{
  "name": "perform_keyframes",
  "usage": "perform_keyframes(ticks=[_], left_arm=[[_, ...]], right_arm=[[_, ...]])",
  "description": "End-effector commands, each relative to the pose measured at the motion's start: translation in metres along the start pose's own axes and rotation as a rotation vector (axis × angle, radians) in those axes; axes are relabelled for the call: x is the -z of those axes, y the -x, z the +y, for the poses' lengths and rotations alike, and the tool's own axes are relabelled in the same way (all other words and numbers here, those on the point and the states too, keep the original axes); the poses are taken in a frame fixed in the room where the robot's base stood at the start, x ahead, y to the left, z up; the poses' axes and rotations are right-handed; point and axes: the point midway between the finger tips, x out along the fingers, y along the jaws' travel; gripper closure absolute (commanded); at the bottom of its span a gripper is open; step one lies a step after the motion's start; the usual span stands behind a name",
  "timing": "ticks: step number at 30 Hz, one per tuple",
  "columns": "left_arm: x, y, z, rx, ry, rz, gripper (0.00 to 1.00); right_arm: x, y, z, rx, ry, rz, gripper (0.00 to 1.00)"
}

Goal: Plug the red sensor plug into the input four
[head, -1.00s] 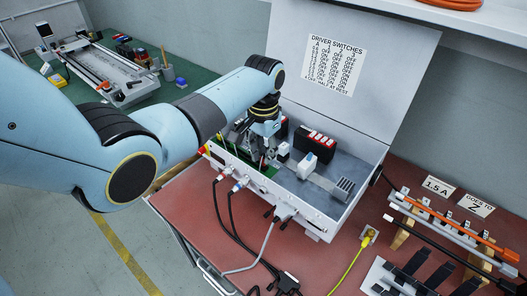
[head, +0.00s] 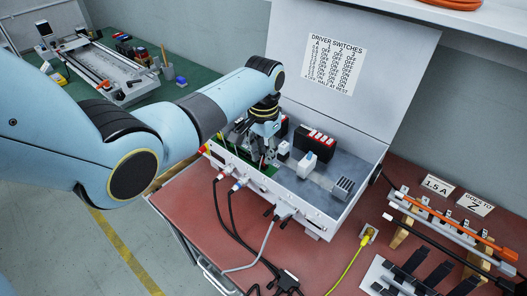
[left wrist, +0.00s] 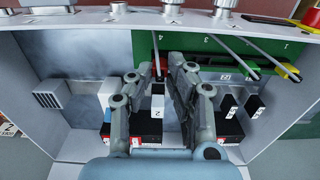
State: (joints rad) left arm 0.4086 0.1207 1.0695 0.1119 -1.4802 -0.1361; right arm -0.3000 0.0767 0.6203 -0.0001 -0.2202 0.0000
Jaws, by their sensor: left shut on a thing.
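My left gripper (head: 268,154) reaches down into the open white control box (head: 312,232), over the green input board (head: 258,180). In the left wrist view, the left gripper (left wrist: 157,74) is shut on a small, mostly hidden thing by a thin dark lead (left wrist: 155,52), which I take to be the sensor plug. The green board (left wrist: 250,46) carries numbers, with the 4 close to the fingers. Input four's opening is hidden. My right gripper is not in view.
Black driver modules (head: 315,143) and a white block (head: 307,165) stand inside the box near the gripper. Cables (head: 232,215) hang from its front wall. The raised lid (head: 395,50) stands behind. A rail assembly (head: 455,232) lies on the red bench at right.

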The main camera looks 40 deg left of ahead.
Motion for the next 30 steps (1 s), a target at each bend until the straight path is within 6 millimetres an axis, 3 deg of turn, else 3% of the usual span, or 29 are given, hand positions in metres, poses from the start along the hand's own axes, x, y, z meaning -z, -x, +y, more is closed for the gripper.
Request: perform_keyframes(ticks=[26, 27, 30], left_arm=[[0.0002, -0.0089, 0.0001, 0.0, 0.0, 0.001, 1.0], [0.0002, -0.009, 0.0001, 0.0, 0.0, 0.001, 0.83], [0.0001, -0.009, 0.0001, 0.0, 0.0, 0.0, 0.7]], right_arm=[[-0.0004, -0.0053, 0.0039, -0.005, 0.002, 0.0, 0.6], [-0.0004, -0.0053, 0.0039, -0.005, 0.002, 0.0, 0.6], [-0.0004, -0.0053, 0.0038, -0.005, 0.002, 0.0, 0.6]])
